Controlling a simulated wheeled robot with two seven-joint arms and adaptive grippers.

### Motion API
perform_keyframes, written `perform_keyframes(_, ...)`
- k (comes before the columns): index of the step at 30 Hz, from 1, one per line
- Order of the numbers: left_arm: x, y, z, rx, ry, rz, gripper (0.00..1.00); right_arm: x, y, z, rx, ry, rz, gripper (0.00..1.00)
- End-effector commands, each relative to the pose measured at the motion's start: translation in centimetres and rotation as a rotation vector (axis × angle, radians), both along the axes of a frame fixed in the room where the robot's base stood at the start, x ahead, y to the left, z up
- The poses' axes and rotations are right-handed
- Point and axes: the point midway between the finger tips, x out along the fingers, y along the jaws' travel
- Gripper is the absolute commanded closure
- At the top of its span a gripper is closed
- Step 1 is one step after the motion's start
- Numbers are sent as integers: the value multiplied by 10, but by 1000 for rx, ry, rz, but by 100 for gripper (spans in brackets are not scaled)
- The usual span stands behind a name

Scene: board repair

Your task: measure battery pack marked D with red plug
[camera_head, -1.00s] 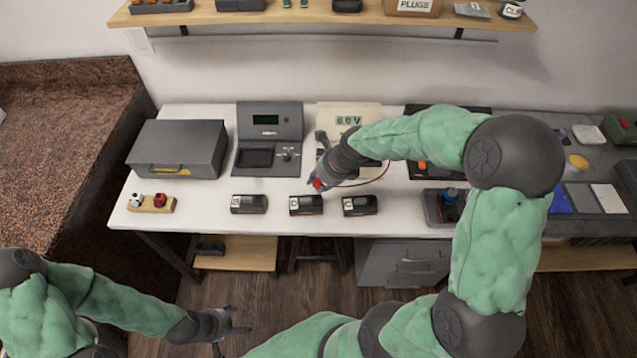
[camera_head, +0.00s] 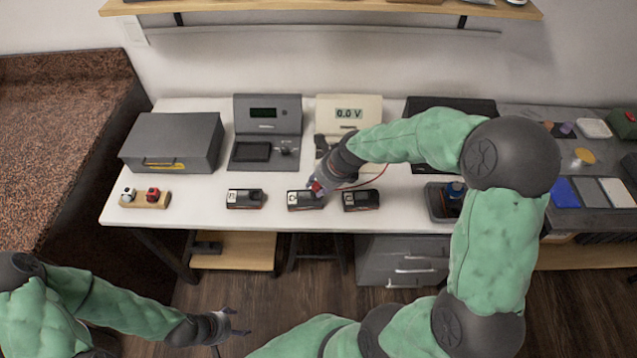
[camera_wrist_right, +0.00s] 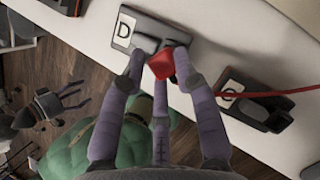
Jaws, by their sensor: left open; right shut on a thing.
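The battery pack marked D (camera_head: 299,201) is the middle of three dark packs near the table's front edge. Its white D label (camera_wrist_right: 123,30) shows in the right wrist view. My right gripper (camera_head: 318,187) is shut on the red plug (camera_wrist_right: 162,64) at the D pack's socket end. The plug overlaps the pack in view; I cannot tell whether it is seated. A red wire (camera_head: 372,181) runs from it toward the cream voltmeter (camera_head: 371,105), whose display reads 0.0 V. My left gripper (camera_head: 238,323) is open and empty, low in front of the table.
A pack marked C (camera_wrist_right: 258,101) stands beside D, on the right in the head view (camera_head: 361,200). Another pack (camera_head: 245,199) is at left.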

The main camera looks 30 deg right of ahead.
Motion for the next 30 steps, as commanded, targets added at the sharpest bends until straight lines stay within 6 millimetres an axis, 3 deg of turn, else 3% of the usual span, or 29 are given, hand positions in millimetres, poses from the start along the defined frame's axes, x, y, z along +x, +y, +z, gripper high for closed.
perform_keyframes(30,0,0,10,0,0,0,31,0,1,1,0,0,-1,100)
